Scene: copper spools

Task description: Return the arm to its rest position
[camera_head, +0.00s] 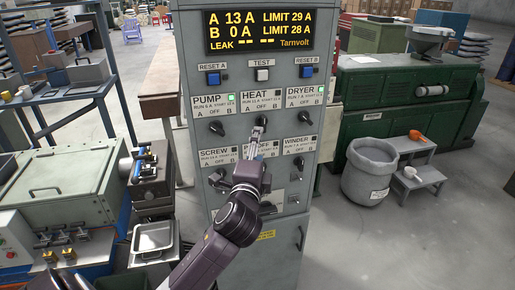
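My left arm rises from the bottom of the camera_head view across the front of a grey control cabinet (192,60). Its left gripper (257,137) points up at the HEAT knob (262,121). The fingertips are at or just below this knob; I cannot tell whether they touch it, or whether they are open or shut. The PUMP knob (217,128) and DRYER knob (305,126) are clear of the arm. The gripper and wrist cover much of the lower middle panel. My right gripper is not in view.
The cabinet display (259,32) reads A 13 A, B 0 A. A grey bin (370,172) and step stool (422,177) stand right of the cabinet, before a green machine (385,95). A metal tray (153,238) and small machine (152,180) stand close left. Open floor lies right.

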